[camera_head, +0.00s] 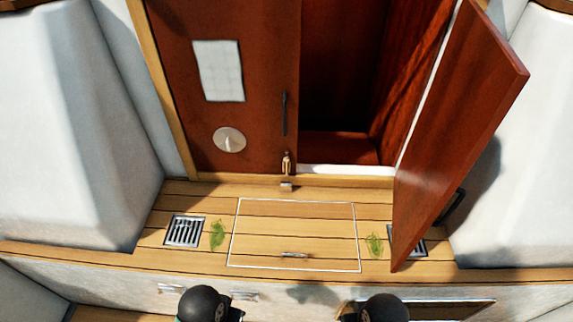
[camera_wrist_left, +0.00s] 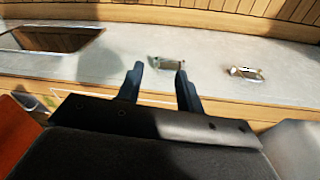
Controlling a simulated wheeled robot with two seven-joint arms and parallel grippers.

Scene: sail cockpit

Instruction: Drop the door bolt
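The door bolt (camera_head: 286,162) is a small brass fitting low on the closed left door (camera_head: 265,100), near its inner edge. It stands upright above a small metal piece (camera_head: 287,186) on the sill; I cannot tell whether they touch. My left gripper (camera_wrist_left: 159,82) shows in the left wrist view with two dark fingers apart and nothing between them. It is far from the bolt, over the pale panel with handles. In the head view only dark rounded parts of my arms show at the bottom edge; the right fingers are not visible.
The right door (camera_head: 455,130) stands open, swung out over the right drain grate (camera_head: 410,242). A left grate (camera_head: 185,230), green weed (camera_head: 217,234) and a hatch outline (camera_head: 295,205) lie on the wooden deck. White seats (camera_head: 60,130) flank it.

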